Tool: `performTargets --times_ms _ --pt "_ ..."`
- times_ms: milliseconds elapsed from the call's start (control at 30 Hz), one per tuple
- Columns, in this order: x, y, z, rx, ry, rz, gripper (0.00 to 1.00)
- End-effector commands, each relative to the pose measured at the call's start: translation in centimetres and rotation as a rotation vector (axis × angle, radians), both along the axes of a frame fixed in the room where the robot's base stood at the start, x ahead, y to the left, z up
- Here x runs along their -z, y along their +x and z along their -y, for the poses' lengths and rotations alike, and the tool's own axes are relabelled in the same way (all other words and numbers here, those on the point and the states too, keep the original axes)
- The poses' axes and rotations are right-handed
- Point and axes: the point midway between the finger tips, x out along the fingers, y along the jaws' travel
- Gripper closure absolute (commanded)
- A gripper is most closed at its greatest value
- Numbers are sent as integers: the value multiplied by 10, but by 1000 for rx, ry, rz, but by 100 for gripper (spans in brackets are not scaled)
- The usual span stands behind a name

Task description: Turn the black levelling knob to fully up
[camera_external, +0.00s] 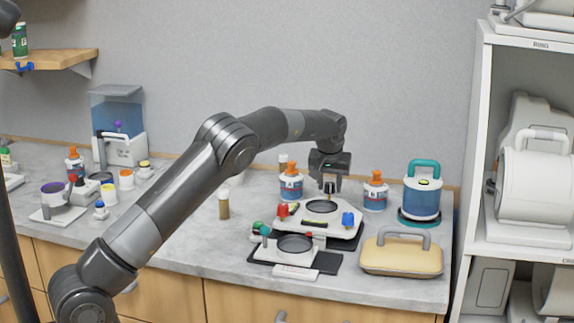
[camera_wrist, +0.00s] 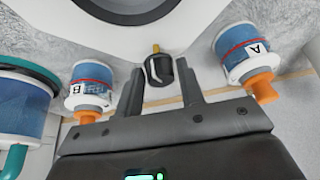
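The black levelling knob (camera_external: 329,188) stands at the back edge of a white device (camera_external: 315,228) with a round dark plate on top. In the wrist view the black knob (camera_wrist: 159,71), with a small brass-coloured tip, lies between my fingertips. My gripper (camera_external: 329,176) points down right over the knob. In the wrist view my gripper (camera_wrist: 160,72) is open, with one finger on each side of the knob and a visible gap to each. The device's white rim (camera_wrist: 95,28) shows at the top of that view. I cannot read the knob's setting.
A red knob (camera_external: 282,210) and a blue knob (camera_external: 348,219) sit on the same device. Orange-capped bottles (camera_external: 291,186) (camera_external: 375,195) stand behind it on both sides. A blue canister (camera_external: 421,196) and a yellow handled case (camera_external: 402,256) stand at right. A second, smaller device (camera_external: 292,256) is in front.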

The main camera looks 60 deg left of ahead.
Motion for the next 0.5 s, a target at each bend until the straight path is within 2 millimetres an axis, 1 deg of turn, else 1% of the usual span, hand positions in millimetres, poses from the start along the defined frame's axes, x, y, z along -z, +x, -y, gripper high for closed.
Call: performTargets --times_ms 33,133,167,367,500 --pt "0 0 0 0 1 1 60" --pt "-1 0 0 0 0 1 52" --pt "-1 0 0 0 0 1 52" --pt "-1 0 0 0 1 2 52" --pt "-10 -1 3 2 1 3 52"
